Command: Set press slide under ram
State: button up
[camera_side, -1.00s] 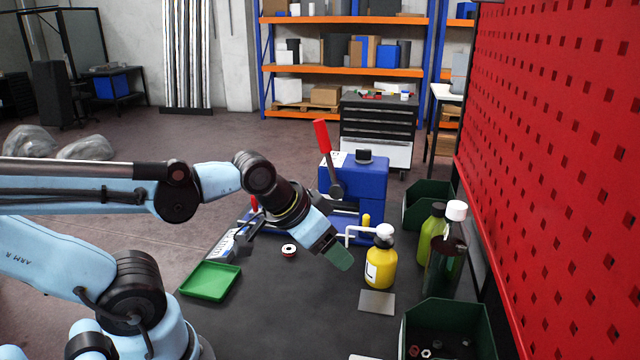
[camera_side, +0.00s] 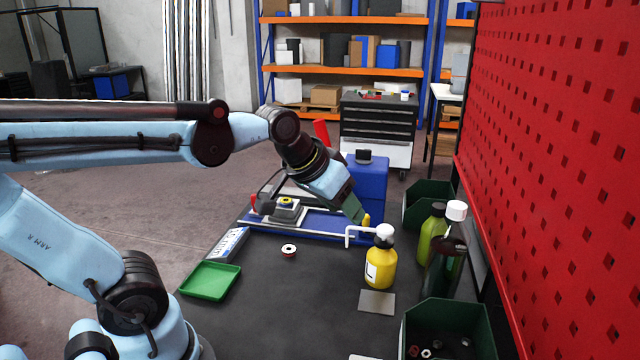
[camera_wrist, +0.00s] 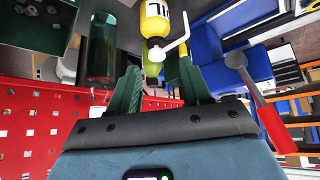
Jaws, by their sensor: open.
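The blue press (camera_side: 368,185) stands at the far end of the table; my arm partly covers it and its red lever (camera_side: 321,131). Its slide (camera_side: 287,211), a grey block carrying a yellow ringed part, sits on the rails at the left, out from the press body. A red knob (camera_side: 254,204) is at the rails' left end. A yellow peg (camera_side: 366,222) stands at the right end, by the ram side. My gripper (camera_side: 358,208) is open, pointing down just left of and above the peg. The wrist view shows its green fingers (camera_wrist: 160,78) apart.
A yellow bottle (camera_side: 380,267) with a white spout stands close to the right of my gripper. Green bottles (camera_side: 431,235) and dark green bins (camera_side: 428,202) line the red pegboard (camera_side: 555,150).

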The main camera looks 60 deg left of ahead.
jog(key=w+a+r+n+g+y, duration=0.1)
jog(key=w+a+r+n, duration=0.2)
jog(key=w+a+r, duration=0.35)
jog(key=w+a+r+n+y, duration=0.1)
jog(key=w+a+r+n, duration=0.3)
jog(key=w+a, duration=0.55)
jog(key=n+g+h, duration=0.3)
jog(key=g, duration=0.3)
send_over(255, 195)
notch_tip(255, 195, down, 14)
notch_tip(255, 195, down, 12)
jog(key=shift+s+a+r, duration=0.1)
jog(key=shift+r, duration=0.05)
grip_shut()
